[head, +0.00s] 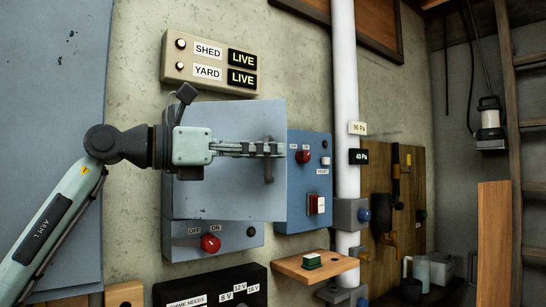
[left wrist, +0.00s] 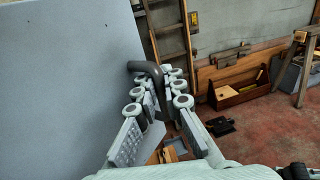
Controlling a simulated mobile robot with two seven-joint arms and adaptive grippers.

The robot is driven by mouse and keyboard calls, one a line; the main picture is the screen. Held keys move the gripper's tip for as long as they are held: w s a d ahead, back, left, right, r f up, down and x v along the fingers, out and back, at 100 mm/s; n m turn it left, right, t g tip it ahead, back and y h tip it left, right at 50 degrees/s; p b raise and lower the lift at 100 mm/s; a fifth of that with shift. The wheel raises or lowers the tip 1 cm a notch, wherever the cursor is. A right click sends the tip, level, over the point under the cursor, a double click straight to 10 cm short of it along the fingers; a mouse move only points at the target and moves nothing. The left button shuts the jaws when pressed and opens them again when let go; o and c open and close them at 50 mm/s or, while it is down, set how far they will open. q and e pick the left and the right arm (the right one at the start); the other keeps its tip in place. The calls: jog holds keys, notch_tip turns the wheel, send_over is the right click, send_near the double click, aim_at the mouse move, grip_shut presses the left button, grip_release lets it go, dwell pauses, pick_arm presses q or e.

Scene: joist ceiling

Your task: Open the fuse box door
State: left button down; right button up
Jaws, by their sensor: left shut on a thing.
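The fuse box door (head: 230,195) is a flat grey-blue panel in the middle of the head view. It is also the large plane at left in the left wrist view (left wrist: 60,90). Its dark bar handle (head: 268,174) stands near the right edge, and its bent end shows in the left wrist view (left wrist: 148,68). My left gripper (head: 272,150) reaches across the door front, its fingers shut around the handle. The grey box (head: 240,240) shows below the door. I cannot tell whether the door is ajar. My right gripper is not in view.
A blue switch box (head: 312,215) stands just right of the door, beside a white vertical pipe (head: 345,100). A SHED/YARD sign (head: 210,64) hangs above. A red knob (head: 210,243) sits below the door, and a small wooden shelf (head: 290,268) juts out at lower right.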

pick_arm(q)
jog(key=s+a+m+g+b, duration=0.1)
jog(key=s+a+g+b, duration=0.1)
jog(key=s+a, duration=0.4)
jog(key=shift+s+a+h, duration=0.15)
jog(key=shift+s+h, duration=0.25)
jog(key=shift+s, duration=0.8)
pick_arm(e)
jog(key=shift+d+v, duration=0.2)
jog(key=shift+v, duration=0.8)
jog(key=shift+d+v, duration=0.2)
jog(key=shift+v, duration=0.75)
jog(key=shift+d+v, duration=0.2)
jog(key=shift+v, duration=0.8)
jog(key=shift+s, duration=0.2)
pick_arm(q)
jog(key=c, duration=1.9)
grip_release()
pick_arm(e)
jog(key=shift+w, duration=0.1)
pick_arm(q)
jog(key=v, duration=0.7)
jog(key=shift+a, duration=0.3)
